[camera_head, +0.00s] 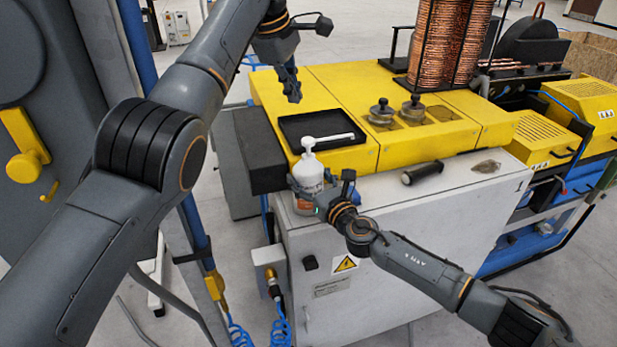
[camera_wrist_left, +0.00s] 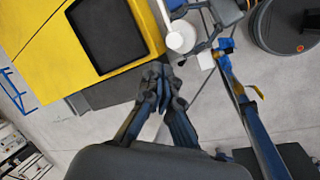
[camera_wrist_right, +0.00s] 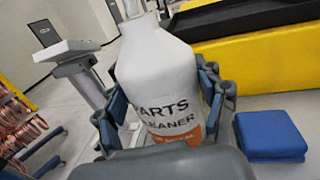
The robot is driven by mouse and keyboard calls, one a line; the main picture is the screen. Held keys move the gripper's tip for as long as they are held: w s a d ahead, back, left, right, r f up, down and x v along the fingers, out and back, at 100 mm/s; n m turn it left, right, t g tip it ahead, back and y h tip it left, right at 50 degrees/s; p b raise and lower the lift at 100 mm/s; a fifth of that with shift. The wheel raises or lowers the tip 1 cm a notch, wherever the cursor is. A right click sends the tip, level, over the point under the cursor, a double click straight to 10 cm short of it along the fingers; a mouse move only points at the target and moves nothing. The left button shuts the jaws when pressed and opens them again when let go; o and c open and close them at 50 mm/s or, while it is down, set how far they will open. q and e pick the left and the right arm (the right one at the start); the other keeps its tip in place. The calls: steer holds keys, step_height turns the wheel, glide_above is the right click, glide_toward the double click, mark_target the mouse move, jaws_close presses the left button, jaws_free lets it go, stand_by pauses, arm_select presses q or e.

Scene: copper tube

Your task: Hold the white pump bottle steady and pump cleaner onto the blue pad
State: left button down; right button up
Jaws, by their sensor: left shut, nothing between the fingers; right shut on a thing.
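The white pump bottle (camera_head: 308,172) stands upright on the white cabinet's top, its long nozzle pointing right over the black tray. Its label reads "PARTS CLEANER" in the right wrist view (camera_wrist_right: 160,75). My right gripper (camera_head: 312,190) is shut around the bottle's body, with a finger on each side. My left gripper (camera_head: 293,98) is shut and empty, higher than the pump head and apart from it. In the left wrist view the white pump head (camera_wrist_left: 180,40) lies just beyond its fingertips. The blue pad (camera_wrist_right: 270,135) lies right of the bottle; I cannot make it out in the head view.
A black tray (camera_head: 322,142) sits on the yellow machine top (camera_head: 310,88) behind the bottle. A black cylinder (camera_head: 422,172) and a grey patch (camera_head: 486,167) lie on the white cabinet (camera_head: 465,195).

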arm_select(q)
steer(key=shift+w+d+f+m+t+y, duration=0.1)
steer(key=shift+d+f+m+t+y, duration=0.3)
steer(key=shift+f+m, duration=1.5)
steer(key=shift+d+f+m+y, duration=0.1)
steer(key=shift+d+f+m, duration=0.5)
steer(key=shift+m, duration=2.65)
steer(key=shift+w+d+f+m+t+y, duration=0.15)
steer(key=shift+d+f+m, duration=0.35)
steer(key=shift+f+m, duration=1.35)
steer(key=shift+s+r+m, duration=0.1)
steer(key=shift+r+m, duration=0.45)
steer(key=shift+m, duration=0.15)
